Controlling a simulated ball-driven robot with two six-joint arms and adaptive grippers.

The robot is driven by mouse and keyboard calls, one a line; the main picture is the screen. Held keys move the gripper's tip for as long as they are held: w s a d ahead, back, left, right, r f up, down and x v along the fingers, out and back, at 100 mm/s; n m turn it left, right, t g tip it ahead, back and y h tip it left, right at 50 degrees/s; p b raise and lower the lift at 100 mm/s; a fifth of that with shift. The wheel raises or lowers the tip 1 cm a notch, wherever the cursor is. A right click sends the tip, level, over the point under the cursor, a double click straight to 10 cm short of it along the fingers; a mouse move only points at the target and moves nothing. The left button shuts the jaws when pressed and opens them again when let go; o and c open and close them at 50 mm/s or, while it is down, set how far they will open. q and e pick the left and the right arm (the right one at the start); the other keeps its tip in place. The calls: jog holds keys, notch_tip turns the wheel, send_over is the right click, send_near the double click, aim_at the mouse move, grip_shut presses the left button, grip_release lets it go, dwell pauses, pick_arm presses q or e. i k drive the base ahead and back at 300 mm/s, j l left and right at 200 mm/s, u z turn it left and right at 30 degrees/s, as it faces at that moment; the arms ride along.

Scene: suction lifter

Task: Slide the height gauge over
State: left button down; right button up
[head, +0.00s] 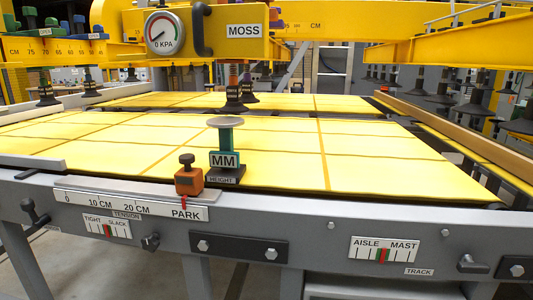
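The height gauge (237,138) stands near the front edge of the yellow sheet, left of the picture's middle. It has a teal post with an MM plate, a dark base marked HEIGHT and a round grey disc (225,122) on top. Just left of it, an orange block (189,181) with a dark knob sits at the front rail, its red pointer at PARK on the white CM scale (125,203). A dark suction cup (236,107) hangs behind the gauge's disc. Neither of my grippers is in view.
A yellow beam with a dial (164,32) and a MOSS plate (244,31) spans above the sheets. More suction cups hang at the left (46,95) and right (438,92). The yellow sheet (370,170) is clear right of the gauge. Small knobs (150,242) line the grey front rail.

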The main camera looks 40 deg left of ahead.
aim_at(225, 168)
jog(key=i+l+u, duration=0.15)
jog(key=u, duration=0.25)
jog(key=i+l+u, duration=0.25)
jog(key=u, duration=0.15)
jog(key=i+l+u, duration=0.3)
jog(key=u, duration=0.55)
